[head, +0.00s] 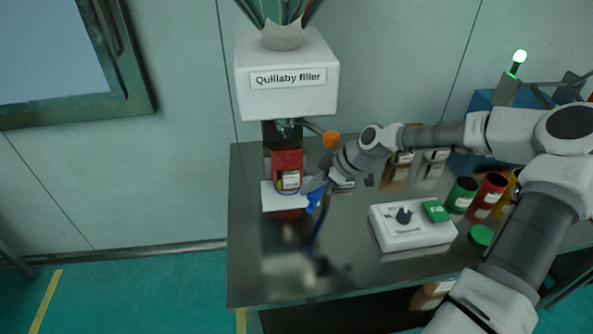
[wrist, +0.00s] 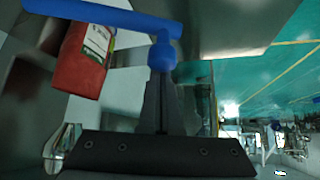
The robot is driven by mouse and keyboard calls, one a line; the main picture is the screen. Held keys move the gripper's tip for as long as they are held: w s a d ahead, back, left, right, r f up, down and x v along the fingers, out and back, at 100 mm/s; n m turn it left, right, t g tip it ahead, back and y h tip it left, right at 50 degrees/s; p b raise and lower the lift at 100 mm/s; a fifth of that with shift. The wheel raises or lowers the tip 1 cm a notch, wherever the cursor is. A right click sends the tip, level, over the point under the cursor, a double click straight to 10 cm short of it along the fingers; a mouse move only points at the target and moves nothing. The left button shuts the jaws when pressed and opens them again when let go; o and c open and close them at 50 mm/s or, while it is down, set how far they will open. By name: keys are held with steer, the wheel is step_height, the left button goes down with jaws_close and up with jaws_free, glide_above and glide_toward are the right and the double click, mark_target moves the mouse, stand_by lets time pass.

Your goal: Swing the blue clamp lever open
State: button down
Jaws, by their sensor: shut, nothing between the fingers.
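The blue clamp lever (head: 315,198) shows at the right side of the filler's white base plate, beside the red container (head: 287,160). In the wrist view the lever (wrist: 95,13) runs across the top left and bends down to a short thick blue end (wrist: 162,52). My gripper (wrist: 163,82) is shut, with its fingertips right at that blue end. Nothing shows between the fingers; I cannot tell whether they touch the lever. In the head view my gripper (head: 325,182) is small and partly merges with the lever. The red container (wrist: 80,62) is at the left of the wrist view.
The white filler (head: 285,85) stands above the container, with an orange knob (head: 330,139) near my wrist. A white control box (head: 410,226) with a dial and green part sits right of the lever. Several coloured jars stand further right. The metal table's (head: 290,285) front left is clear.

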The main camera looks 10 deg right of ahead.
steer(key=s+d+n+g, duration=0.3)
steer(key=d+n, duration=0.4)
steer(key=d, duration=0.3)
steer(key=shift+d+g, duration=0.4)
steer(key=shift+g, duration=0.5)
steer(key=shift+d, duration=0.15)
